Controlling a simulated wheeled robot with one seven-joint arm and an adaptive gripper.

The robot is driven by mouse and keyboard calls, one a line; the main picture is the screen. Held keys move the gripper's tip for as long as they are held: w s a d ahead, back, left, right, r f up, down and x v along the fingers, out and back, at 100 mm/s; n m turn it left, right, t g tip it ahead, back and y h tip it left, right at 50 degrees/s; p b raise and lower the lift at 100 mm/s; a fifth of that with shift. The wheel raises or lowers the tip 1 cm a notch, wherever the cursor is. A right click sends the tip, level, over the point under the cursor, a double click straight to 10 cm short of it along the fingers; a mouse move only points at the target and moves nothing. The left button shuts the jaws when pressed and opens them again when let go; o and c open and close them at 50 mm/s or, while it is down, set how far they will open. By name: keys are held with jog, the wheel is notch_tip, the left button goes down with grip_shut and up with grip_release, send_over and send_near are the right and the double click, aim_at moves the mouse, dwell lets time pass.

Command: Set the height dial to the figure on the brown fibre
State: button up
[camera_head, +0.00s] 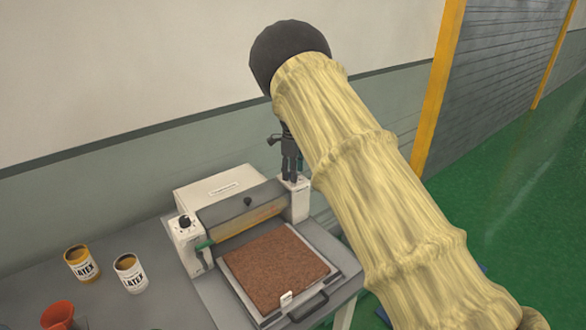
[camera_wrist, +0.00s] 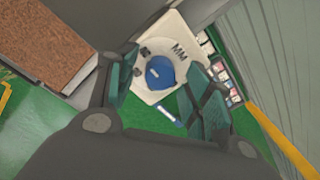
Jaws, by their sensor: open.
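The brown fibre (camera_head: 272,262) lies as a square slab on the tray of a grey and white machine. A small white tag (camera_head: 286,298) stands at its front edge; its figure is too small to read. In the wrist view, the blue height dial (camera_wrist: 160,73) sits on a white plate marked MM (camera_wrist: 179,50). My gripper (camera_head: 291,178) points down over the machine's right post. In the wrist view its open fingers (camera_wrist: 162,90) are on either side of the dial; I cannot tell whether they touch it. The brown fibre's corner (camera_wrist: 68,38) shows at upper left.
A black knob (camera_head: 184,221) is on the machine's left post. Two latex cans (camera_head: 82,264) (camera_head: 131,273) and an orange cup (camera_head: 58,316) stand on the grey bench (camera_head: 158,309) at left. A wall runs close behind; green floor (camera_head: 505,215) lies at right.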

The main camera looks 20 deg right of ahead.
jog(key=shift+f, duration=0.15)
jog(key=c, duration=1.1)
jog(key=shift+o, duration=0.2)
